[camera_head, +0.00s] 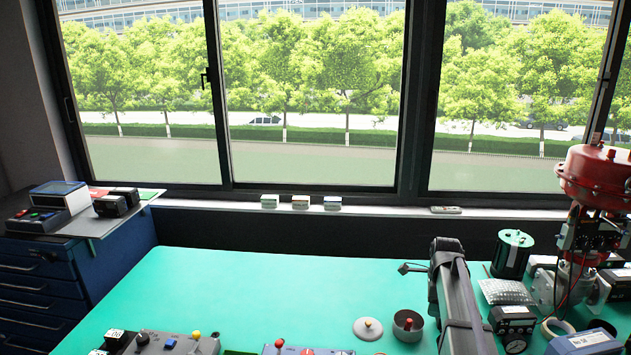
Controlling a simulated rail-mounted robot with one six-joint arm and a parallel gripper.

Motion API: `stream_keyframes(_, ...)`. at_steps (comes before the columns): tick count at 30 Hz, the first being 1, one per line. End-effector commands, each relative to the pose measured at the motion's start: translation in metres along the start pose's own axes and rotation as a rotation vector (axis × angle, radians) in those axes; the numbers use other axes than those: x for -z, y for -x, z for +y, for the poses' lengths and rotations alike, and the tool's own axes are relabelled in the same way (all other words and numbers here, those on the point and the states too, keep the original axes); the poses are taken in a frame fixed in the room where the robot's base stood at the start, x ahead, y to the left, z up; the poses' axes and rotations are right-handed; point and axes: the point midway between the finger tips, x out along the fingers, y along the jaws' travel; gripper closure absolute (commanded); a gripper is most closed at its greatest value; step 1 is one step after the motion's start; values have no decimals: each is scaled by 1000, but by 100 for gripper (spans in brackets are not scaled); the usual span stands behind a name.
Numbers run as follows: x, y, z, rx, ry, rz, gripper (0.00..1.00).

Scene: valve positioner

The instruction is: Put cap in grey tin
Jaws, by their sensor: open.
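The grey tin (408,328) is a small, round, open metal tin standing on the green table. A small red thing shows inside it. A pale round lid with a small knob (368,329) lies flat just left of the tin, apart from it; I cannot tell whether it is the cap. My gripper (404,268) appears as a small dark piece left of the end of my black arm, beyond the tin. It is open and seems to hold nothing. Its fingers are too small to see clearly, and my arm hides part of the table right of the tin.
Control boxes with coloured knobs (170,343) line the front edge. At right are a green cylinder (512,254), bubble wrap (506,292), a gauge (513,322), a tape ring (558,329) and a red valve actuator (597,178). The table's middle and left are clear.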

Motion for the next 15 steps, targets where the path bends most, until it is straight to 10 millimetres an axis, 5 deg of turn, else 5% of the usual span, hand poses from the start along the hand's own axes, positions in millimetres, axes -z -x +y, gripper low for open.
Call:
stream_keyframes(8,-51,6,109,0,677,0,54)
stream_keyframes(15,-86,12,243,0,1566,1,54)
